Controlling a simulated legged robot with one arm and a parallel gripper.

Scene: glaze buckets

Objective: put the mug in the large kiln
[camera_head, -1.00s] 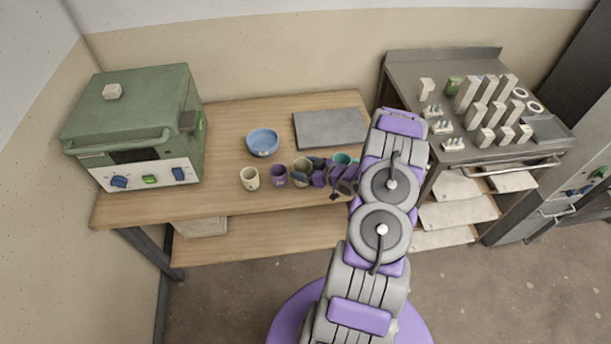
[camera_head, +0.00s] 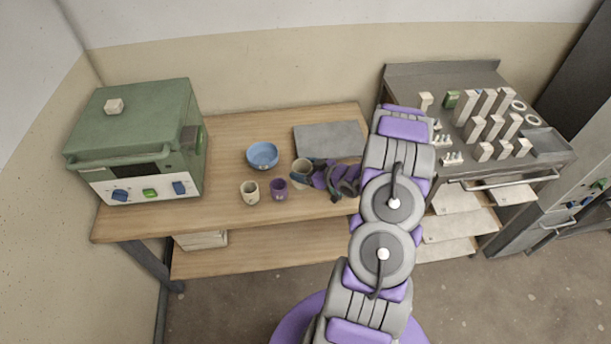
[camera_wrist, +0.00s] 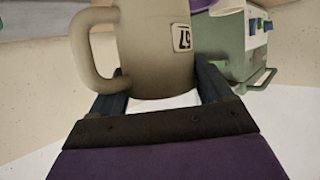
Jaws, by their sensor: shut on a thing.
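My gripper (camera_head: 311,173) is shut on a beige mug (camera_head: 301,166). In the wrist view the mug (camera_wrist: 155,50) stands between the two dark fingers, with its handle to the left and a label reading 67. It appears held above the wooden table (camera_head: 225,215). A green kiln (camera_head: 130,140) with blue and green controls stands on the table's left end. A grey cabinet-like unit (camera_head: 560,200) with a handle and similar controls is cut off at the right edge; I cannot tell which is the large kiln.
A small cream cup (camera_head: 250,193), a purple cup (camera_head: 279,189) and a blue bowl (camera_head: 262,155) stand left of the gripper. A grey slab (camera_head: 330,139) lies behind. A metal cart (camera_head: 430,75) at right carries several blocks. The table between bowl and green kiln is clear.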

